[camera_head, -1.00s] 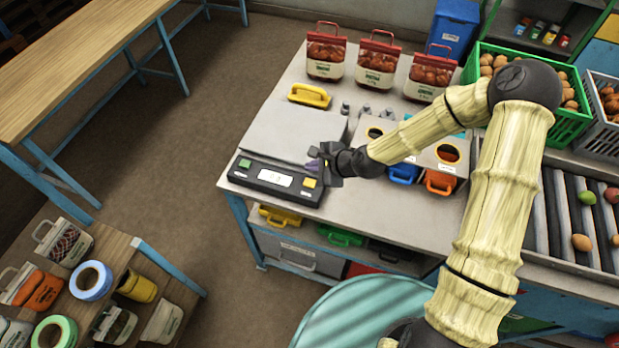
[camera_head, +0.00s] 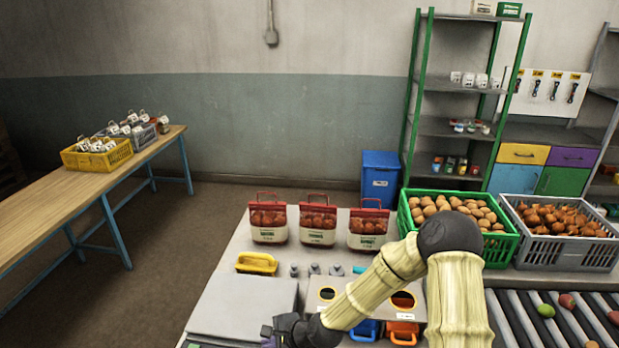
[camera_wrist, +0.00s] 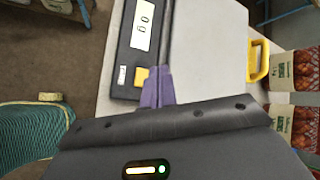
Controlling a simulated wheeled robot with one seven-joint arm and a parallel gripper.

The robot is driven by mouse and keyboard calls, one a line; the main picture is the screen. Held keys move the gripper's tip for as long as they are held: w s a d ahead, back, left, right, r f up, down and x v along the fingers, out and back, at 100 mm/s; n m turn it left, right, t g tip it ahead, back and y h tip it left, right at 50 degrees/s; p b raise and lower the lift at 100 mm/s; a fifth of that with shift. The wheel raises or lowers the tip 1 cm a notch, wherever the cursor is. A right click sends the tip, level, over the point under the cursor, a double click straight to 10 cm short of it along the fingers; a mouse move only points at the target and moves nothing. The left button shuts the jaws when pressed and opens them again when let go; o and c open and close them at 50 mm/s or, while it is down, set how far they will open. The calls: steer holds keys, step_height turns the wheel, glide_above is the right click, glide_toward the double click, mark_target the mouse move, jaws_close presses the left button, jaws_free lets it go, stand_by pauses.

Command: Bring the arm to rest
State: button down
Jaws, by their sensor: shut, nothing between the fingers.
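My gripper (camera_head: 275,335) shows at the lower edge of the head view, at the end of my bent arm. In the wrist view its purple fingers (camera_wrist: 157,88) are together with nothing between them. They are over the side of the bench scale (camera_wrist: 128,75), next to its yellow button (camera_wrist: 142,76). The scale's grey plate (camera_head: 242,305) shows in the head view, empty. Whether the fingers touch the scale I cannot tell.
Three filled red-topped sacks (camera_head: 318,223) stand at the bench's back. A green crate (camera_head: 412,228) and a grey crate (camera_head: 560,254) stand right, behind a roller conveyor (camera_head: 520,320). A wooden table (camera_head: 80,195) is left.

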steer(key=s+d+r+n+h+b, duration=0.1)
steer(key=s+d+r+n, duration=0.3)
steer(key=d, duration=0.5)
steer(key=s+d+r+n+h+b, duration=0.1)
steer(key=s+d+r+n+h, duration=0.3)
steer(key=d, duration=0.5)
steer(key=s+d+r+n+g+h, duration=0.1)
steer(key=s+d+r+n+h, duration=0.2)
steer(key=d, duration=0.6)
step_height(320, 180, up, 2)
steer(key=shift+s+d+r+n+b, duration=0.15)
steer(key=shift+s+n+b, duration=0.35)
steer(key=shift+n, duration=0.6)
